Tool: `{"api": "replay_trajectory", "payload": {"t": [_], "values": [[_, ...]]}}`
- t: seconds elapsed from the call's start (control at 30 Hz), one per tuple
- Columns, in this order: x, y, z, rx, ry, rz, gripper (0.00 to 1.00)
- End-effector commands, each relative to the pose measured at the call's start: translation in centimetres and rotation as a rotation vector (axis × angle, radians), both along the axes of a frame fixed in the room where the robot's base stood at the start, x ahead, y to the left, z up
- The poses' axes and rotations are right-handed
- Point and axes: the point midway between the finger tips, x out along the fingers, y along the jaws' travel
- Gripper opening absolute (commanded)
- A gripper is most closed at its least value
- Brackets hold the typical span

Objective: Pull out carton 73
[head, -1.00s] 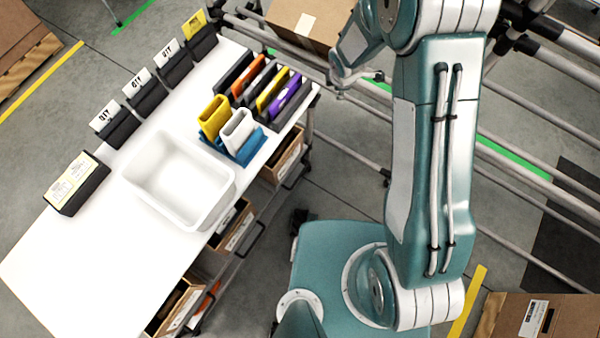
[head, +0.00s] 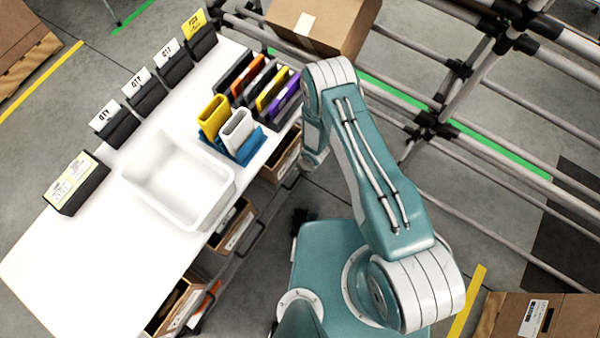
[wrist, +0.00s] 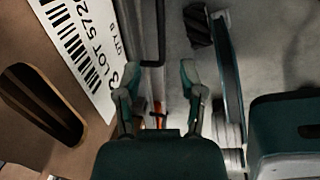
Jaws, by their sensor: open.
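Several brown cartons sit on the tilted lower levels of the cart: an upper one (head: 288,154), a middle one (head: 236,228) and a lower one (head: 180,305). Their numbers are too small to read in the head view. In the wrist view a brown carton (wrist: 75,145) with a dark hand hole fills the left side. Its white label (wrist: 82,55) has a barcode, "LOT 572" and a cut-off figure ending in 3, so its full number cannot be read. My gripper (wrist: 160,72) is open and empty, to the right of that carton's face.
A white table top (head: 90,255) carries a white bin (head: 180,180), upright coloured holders and black label stands. Grey pipe rails (head: 480,85) run behind my arm. A dark bar (wrist: 150,35) shows between my fingers. Another carton (head: 560,320) stands at lower right.

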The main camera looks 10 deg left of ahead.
Motion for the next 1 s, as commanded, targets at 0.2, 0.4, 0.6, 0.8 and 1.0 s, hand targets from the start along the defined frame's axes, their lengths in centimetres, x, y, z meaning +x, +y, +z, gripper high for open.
{"api": "replay_trajectory", "payload": {"t": [0.2,0.4,0.6,0.8,1.0], "values": [[0.1,0.5,-3.6,-0.001,0.002,-0.001,0.51],[0.4,1.1,-6.7,-0.002,0.001,0.000,0.51],[0.6,1.5,-8.6,-0.002,0.001,0.000,0.51],[0.6,1.6,-9.2,-0.002,0.000,-0.003,0.51],[0.6,1.6,-9.1,-0.002,0.000,-0.003,0.42]]}}
